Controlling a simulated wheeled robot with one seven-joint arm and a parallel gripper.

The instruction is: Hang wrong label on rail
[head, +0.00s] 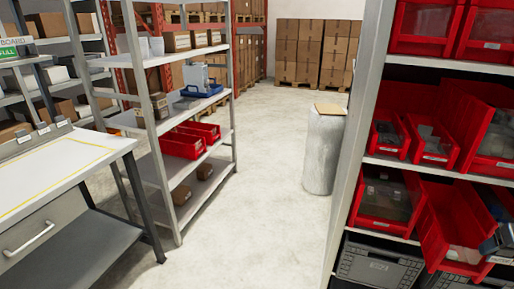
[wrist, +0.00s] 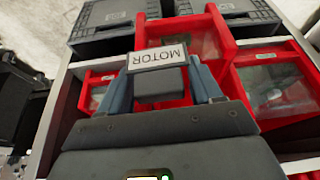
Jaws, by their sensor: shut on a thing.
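A white label with a dark border reading MOTOR (wrist: 158,55), upside down in the wrist view, sits between the fingertips of my gripper (wrist: 160,78). A dark block (wrist: 160,90) is just behind it, and the blue-grey fingers are shut on the label piece. Behind the label is a red bin (wrist: 205,38). A row of small cards stands on a strip (head: 43,133) at the workbench's back edge; I cannot tell whether this is the rail.
The right rack holds several red bins (head: 385,198) and a dark grey crate (head: 380,264). A workbench (head: 60,180) stands left, beside a shelf unit (head: 185,120). A pale cylindrical stand (head: 323,150) with a board on top stands mid-room. The floor (head: 255,220) between is clear.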

